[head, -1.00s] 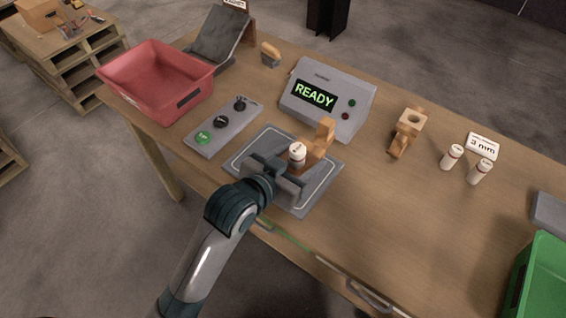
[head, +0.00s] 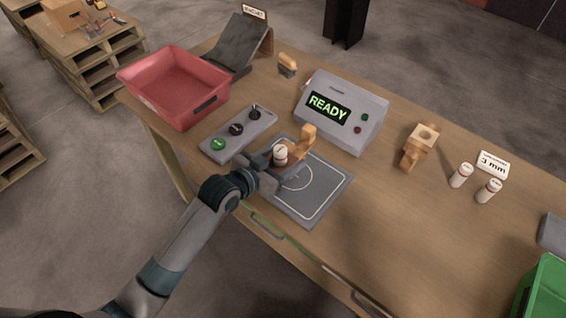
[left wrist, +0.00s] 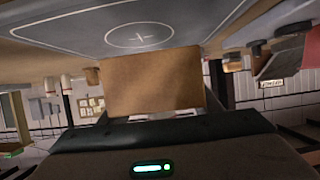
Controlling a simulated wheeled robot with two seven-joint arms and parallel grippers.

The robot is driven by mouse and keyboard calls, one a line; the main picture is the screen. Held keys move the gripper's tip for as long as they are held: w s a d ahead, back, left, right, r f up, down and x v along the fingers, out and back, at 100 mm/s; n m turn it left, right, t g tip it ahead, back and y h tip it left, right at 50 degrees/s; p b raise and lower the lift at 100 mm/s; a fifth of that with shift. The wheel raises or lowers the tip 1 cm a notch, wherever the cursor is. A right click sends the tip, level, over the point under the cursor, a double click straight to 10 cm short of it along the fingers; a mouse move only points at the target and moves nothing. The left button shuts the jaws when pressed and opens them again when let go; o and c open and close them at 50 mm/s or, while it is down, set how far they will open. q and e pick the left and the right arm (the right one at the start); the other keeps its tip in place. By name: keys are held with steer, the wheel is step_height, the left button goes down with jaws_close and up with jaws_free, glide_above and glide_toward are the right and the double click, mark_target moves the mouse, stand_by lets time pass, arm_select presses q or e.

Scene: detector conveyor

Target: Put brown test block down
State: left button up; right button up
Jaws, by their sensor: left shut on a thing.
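My left gripper (head: 268,172) is shut on the brown test block (head: 298,147), a light wooden piece with a raised end. A white labelled cylinder (head: 280,154) shows at the block's near end, by the fingers; I cannot tell how it is attached. The block is over the upper left part of a grey plate (head: 320,197) with a white outline and a circle. In the left wrist view the block's flat brown face (left wrist: 155,82) fills the middle, with the plate (left wrist: 185,14) beyond it. Contact with the plate cannot be told. My right gripper is out of view.
A red bin (head: 174,86) is at the left. Another wooden piece (head: 420,146) and two white cylinders (head: 461,175) stand right. The plate's middle is clear.

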arm_select(q)
steer(key=shift+w+a+f, duration=0.2)
steer(key=shift+w+a, duration=0.15)
steer(key=shift+w, duration=0.05)
step_height(320, 180, down, 3)
steer(key=shift+r+p, duration=0.15)
steer(key=shift+p, duration=0.45)
steer(key=shift+f, duration=0.6)
steer(key=shift+f, duration=0.15)
steer(key=o, duration=1.3)
